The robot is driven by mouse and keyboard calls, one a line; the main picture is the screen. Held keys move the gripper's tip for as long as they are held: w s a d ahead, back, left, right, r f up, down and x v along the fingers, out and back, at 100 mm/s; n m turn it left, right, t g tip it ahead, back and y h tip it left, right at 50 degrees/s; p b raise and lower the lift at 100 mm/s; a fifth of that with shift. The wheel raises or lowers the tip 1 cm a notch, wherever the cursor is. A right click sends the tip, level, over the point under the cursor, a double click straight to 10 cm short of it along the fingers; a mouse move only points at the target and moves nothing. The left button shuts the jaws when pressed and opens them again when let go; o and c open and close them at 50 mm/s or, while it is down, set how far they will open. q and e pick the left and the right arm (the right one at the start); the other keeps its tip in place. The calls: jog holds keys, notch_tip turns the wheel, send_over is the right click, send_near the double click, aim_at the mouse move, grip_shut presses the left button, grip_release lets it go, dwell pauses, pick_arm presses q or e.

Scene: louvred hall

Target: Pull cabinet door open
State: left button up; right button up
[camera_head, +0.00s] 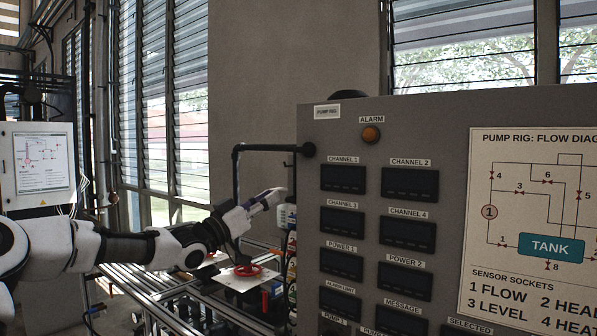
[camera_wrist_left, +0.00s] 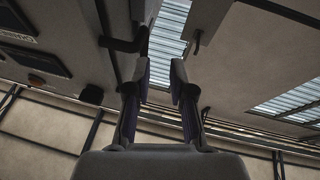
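A large grey cabinet marked PUMP RIG (camera_head: 325,125) fills the right of the head view, with displays and a flow diagram on its front. Part of its labelled front shows upside down at the left of the wrist view (camera_wrist_left: 45,45). I cannot tell which panel is the door, and no door handle is clear. My left gripper (camera_head: 278,196) is just left of this cabinet's edge, seen side-on. In the left wrist view its two fingers (camera_wrist_left: 161,75) stand apart with nothing between them. My right gripper is not in view.
A black bent pipe (camera_head: 262,148) runs above my left gripper to the cabinet's upper corner. Below are a metal frame and a red handwheel (camera_head: 247,270). A light box with a diagram (camera_head: 42,165) stands far left. Louvred windows (camera_head: 157,100) are behind.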

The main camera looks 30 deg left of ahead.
aim_at(297, 162)
pick_arm(q)
notch_tip(297, 162, up, 6)
jog(key=d+m, duration=0.2)
jog(key=d, duration=0.1)
jog(key=shift+h, duration=0.4)
jog(key=p+x, duration=0.1)
jog(key=x, duration=0.1)
jog(key=p+x, duration=0.1)
jog(key=x, duration=0.1)
jog(key=a+p+x, duration=0.1)
jog(key=p+x, duration=0.1)
jog(key=shift+w+f, duration=0.1)
jog(key=shift+w, duration=0.4)
jog(key=shift+w+d, duration=0.1)
jog(key=shift+d, duration=0.2)
jog(key=shift+a, duration=0.15)
jog(key=shift+c, duration=0.9)
grip_shut()
